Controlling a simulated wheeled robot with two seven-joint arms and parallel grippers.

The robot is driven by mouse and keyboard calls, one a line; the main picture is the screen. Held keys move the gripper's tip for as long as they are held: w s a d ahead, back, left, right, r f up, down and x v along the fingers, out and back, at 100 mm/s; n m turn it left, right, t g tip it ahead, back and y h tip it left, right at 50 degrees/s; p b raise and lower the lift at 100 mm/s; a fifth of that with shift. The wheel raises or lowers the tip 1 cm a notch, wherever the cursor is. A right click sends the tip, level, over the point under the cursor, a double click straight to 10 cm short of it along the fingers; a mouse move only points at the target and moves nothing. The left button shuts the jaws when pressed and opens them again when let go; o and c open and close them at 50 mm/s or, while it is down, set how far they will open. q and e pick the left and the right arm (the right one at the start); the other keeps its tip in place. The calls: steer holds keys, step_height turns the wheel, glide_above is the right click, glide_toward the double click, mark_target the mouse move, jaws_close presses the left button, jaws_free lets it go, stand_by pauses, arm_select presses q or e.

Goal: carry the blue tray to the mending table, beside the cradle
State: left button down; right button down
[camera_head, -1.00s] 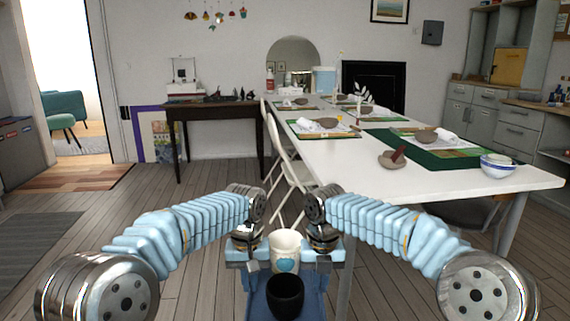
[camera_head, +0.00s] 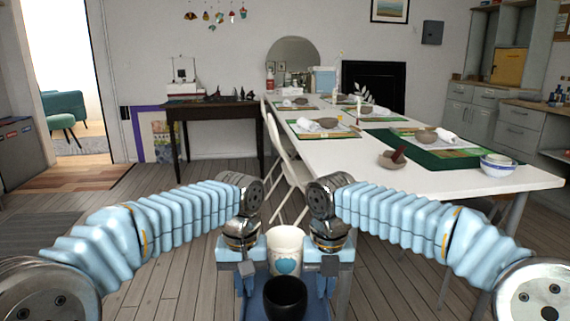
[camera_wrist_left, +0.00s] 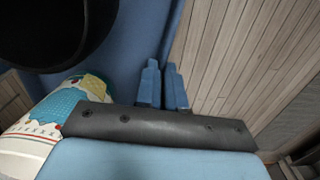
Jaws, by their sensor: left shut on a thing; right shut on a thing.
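The left wrist view shows the left fingers (camera_wrist_left: 163,88) at the tray's edge (camera_wrist_left: 182,25). The tray's near end is cut off. A long white table (camera_head: 455,182) stands ahead right, and a dark table (camera_head: 215,108) ahead left.
The white table holds bowls, cloths, mats, a mortar-like bowl (camera_head: 391,162) and stacked bowls (camera_head: 498,165) near its right end. A white chair (camera_head: 287,165) stands at its left side. Wooden floor (camera_head: 130,215) is open on the left. Grey cabinets (camera_head: 515,125) line the right.

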arm_select(q)
steer(key=shift+w, duration=0.1)
arm_select(e)
steer(key=shift+w, duration=0.1)
